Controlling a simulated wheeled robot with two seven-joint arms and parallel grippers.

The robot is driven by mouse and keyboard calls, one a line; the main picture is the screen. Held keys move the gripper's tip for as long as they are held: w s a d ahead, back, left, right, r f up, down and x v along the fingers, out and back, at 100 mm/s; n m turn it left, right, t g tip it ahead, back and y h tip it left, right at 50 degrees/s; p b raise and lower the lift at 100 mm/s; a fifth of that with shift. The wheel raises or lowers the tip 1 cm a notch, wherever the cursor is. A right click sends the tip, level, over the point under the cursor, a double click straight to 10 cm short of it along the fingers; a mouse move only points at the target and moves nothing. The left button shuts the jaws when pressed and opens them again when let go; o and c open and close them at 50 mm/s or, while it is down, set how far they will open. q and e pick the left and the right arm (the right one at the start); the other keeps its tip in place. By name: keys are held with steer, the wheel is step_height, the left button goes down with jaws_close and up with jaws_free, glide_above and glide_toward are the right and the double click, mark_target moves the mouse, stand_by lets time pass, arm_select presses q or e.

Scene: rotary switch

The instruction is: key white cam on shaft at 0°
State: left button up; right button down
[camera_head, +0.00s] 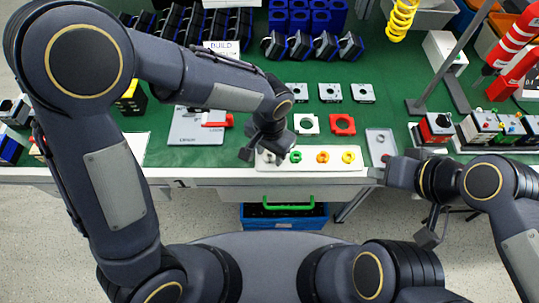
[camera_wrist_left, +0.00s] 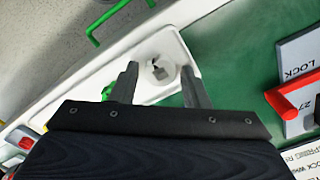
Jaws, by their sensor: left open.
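A white cam (camera_wrist_left: 152,74) with a darker centre lies in the white tray (camera_head: 308,165). In the left wrist view it is between the fingers of my left gripper (camera_wrist_left: 160,70), which is open; I cannot tell how far above it the fingertips are. In the head view my left gripper (camera_head: 258,152) is over the tray's left end and hides the white cam. A green cam (camera_head: 295,157), an orange cam (camera_head: 322,157) and a yellow cam (camera_head: 348,157) lie to the right in the tray. My right gripper (camera_head: 378,174) is at the table's front edge; its fingers are unclear. I cannot make out the shaft.
A grey plate with a red handle (camera_head: 216,120) lies left of my left gripper. A white square plate (camera_head: 306,124) and a red one (camera_head: 342,124) lie behind the tray. A grey tray (camera_head: 381,145) stands to the right. Green mat between them is clear.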

arm_select(q)
steer(key=shift+c, duration=0.4)
steer(key=c, duration=0.6)
steer(key=shift+c, duration=0.2)
steer(key=shift+r, duration=0.2)
